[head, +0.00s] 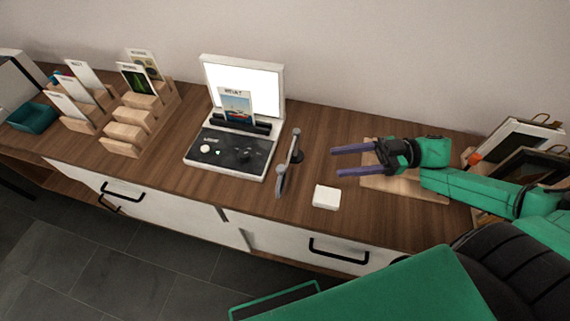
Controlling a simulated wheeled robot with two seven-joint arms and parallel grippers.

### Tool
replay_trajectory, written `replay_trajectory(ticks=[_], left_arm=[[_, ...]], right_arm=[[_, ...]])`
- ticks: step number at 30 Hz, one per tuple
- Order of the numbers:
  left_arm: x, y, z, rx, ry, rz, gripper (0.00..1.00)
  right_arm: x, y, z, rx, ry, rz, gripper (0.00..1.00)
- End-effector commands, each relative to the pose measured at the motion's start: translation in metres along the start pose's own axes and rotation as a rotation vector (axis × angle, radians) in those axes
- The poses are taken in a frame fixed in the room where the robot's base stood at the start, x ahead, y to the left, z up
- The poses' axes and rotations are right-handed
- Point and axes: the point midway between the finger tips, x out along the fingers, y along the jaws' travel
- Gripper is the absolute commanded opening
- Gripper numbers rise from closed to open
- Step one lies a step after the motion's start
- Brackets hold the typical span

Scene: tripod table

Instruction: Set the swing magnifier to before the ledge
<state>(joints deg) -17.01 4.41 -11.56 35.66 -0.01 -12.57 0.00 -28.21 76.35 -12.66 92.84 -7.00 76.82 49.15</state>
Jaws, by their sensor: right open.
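The swing magnifier (281,181) appears to be the slim grey upright with an arm just right of the light-box device (226,171). Its arm points toward the front, away from the ledge, and its lens looks nearly edge-on. The black ledge (262,128) crosses the device below a bright white screen (263,80). A picture card (237,106) stands on the ledge. My right gripper (335,162) is open and empty, right of the magnifier and apart from it, with its purple fingers pointing left. My left gripper is not in view.
A white block (326,197) lies in front of my right gripper. A wooden board (379,181) lies under my right arm. Wooden card racks (123,135) and a teal tray (32,119) stand at the left. Frames (519,135) lean at the right. Wood between magnifier and gripper is clear.

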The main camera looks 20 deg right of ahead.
Motion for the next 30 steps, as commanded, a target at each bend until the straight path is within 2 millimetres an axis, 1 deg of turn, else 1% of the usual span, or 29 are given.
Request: replay_trajectory(ticks=[2, 5, 8, 10, 15, 18, 21, 23, 30], left_arm=[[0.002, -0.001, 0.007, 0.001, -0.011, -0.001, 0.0], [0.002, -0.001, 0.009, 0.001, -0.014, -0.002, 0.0], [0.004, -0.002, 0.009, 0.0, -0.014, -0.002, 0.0], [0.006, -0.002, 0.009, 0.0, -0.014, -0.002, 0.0], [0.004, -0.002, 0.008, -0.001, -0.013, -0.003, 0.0], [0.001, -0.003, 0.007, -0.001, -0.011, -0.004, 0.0], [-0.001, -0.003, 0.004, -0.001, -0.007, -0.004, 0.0], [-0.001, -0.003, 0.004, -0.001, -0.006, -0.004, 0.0], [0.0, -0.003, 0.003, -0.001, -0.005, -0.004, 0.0]], right_arm=[[0.004, 0.0, 0.002, -0.001, 0.001, -0.001, 0.57], [0.017, 0.0, 0.0, -0.003, 0.004, -0.002, 0.57], [0.04, 0.0, 0.0, -0.004, 0.006, -0.002, 0.57], [0.06, 0.0, -0.001, -0.006, 0.007, -0.002, 0.57], [0.106, 0.001, -0.003, -0.006, 0.008, 0.0, 0.57], [0.127, 0.001, -0.003, -0.004, 0.006, 0.0, 0.57], [0.14, 0.0, -0.002, -0.003, 0.003, 0.001, 0.57], [0.144, 0.0, -0.001, -0.003, 0.001, 0.001, 0.57], [0.146, 0.0, 0.0, -0.001, 0.0, 0.0, 0.57]])
